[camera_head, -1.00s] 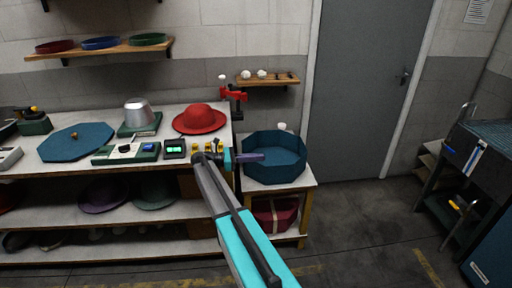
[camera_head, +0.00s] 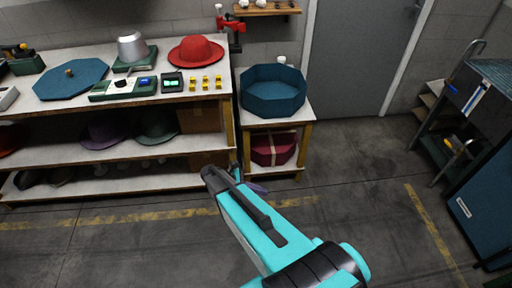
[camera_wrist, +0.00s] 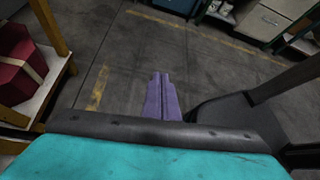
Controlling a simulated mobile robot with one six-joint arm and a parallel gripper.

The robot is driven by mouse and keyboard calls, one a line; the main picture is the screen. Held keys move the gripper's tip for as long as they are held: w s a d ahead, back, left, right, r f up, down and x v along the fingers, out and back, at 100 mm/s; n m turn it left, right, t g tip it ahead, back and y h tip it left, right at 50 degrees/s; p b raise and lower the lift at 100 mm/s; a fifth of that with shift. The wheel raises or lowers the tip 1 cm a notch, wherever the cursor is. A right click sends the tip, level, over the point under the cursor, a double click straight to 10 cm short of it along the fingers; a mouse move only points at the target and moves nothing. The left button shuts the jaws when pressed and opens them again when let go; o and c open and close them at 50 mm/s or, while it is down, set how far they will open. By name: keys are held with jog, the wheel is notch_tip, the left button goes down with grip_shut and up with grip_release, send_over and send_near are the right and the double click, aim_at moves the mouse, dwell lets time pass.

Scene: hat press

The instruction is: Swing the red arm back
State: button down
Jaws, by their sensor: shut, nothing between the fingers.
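The red arm (camera_head: 230,22) stands at the back right corner of the workbench, on a dark upright, with a white knob at its left end. It is near the top edge of the head view and is not in the wrist view. My gripper shows in the wrist view with its purple fingers (camera_wrist: 161,96) together, nothing between them, above bare floor. In the head view only a bit of purple (camera_head: 258,188) shows past my arm, in front of the side table and well below and apart from the red arm.
A red hat (camera_head: 196,52) and several small yellow pieces lie on the workbench (camera_head: 150,98). A blue octagonal tub (camera_head: 273,92) stands on the side table, with a dark red box (camera_head: 273,149) below. A blue cabinet (camera_head: 490,205) stands right. The floor between is clear.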

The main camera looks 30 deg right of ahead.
jog(key=s+a+f+m+y, duration=0.4)
jog(key=s+a+m, duration=0.3)
jog(key=s+a, duration=0.3)
jog(key=s+a+f+m+y, duration=0.4)
jog(key=s+a+m, duration=0.3)
jog(key=s+a, duration=0.3)
jog(key=shift+s+a+f+y, duration=0.4)
jog(key=shift+s+y, duration=0.5)
jog(key=shift+s, duration=0.3)
